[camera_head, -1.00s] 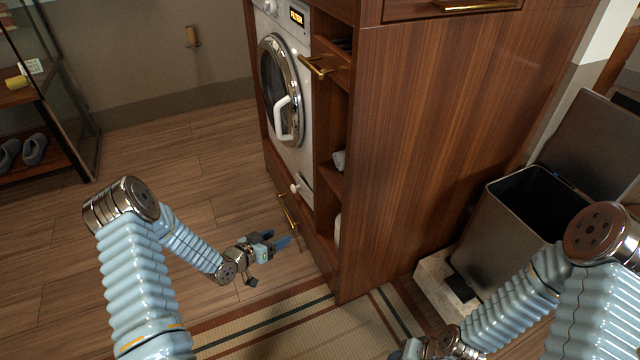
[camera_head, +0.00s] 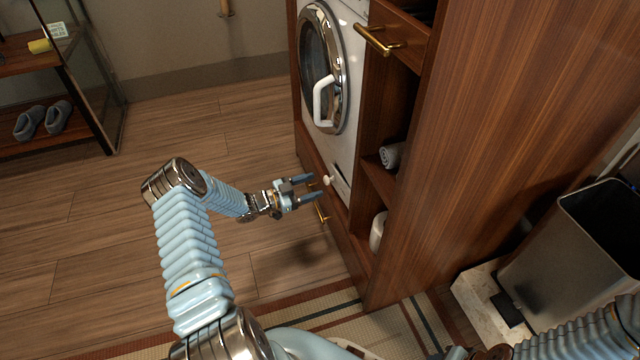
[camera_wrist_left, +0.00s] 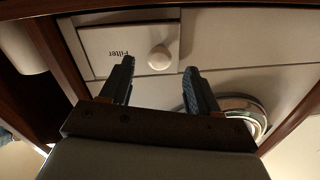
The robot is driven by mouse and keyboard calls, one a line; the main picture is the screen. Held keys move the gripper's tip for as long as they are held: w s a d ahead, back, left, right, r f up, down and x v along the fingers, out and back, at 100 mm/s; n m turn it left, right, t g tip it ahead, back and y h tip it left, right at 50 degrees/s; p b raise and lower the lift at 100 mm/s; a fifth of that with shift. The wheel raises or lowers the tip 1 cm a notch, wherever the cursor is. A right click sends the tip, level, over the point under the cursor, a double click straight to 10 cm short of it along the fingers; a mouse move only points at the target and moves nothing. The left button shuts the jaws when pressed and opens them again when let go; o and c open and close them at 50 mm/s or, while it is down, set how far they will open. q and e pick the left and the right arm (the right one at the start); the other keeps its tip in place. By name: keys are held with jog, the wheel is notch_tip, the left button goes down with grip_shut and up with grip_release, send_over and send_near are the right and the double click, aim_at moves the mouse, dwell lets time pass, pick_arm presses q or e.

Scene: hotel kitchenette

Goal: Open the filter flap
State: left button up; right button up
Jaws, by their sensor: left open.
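The filter flap (camera_wrist_left: 118,48) is a pale panel marked "Filter" with a round white knob (camera_wrist_left: 159,57), low on the front of the washing machine (camera_head: 351,98). In the left wrist view it looks shut. In the head view the knob (camera_head: 328,180) shows just beyond my left fingertips, with part of the flap (camera_head: 341,184) beside it. My left gripper (camera_head: 312,187) is open and empty, its fingers pointing at the flap. In the wrist view the knob lies ahead, between the lines of the two fingers (camera_wrist_left: 158,85), apart from them. My right gripper is not clearly visible.
The round washer door (camera_head: 322,68) with its white handle is above the flap. Shelves with a rolled towel (camera_head: 391,155) are to the right. A bin (camera_head: 565,262) stands at right. The floor at left is clear.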

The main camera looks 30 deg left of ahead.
aim_at(325, 182)
pick_arm(q)
jog(key=shift+x, duration=1.7)
jog(key=shift+c, duration=0.2)
grip_shut()
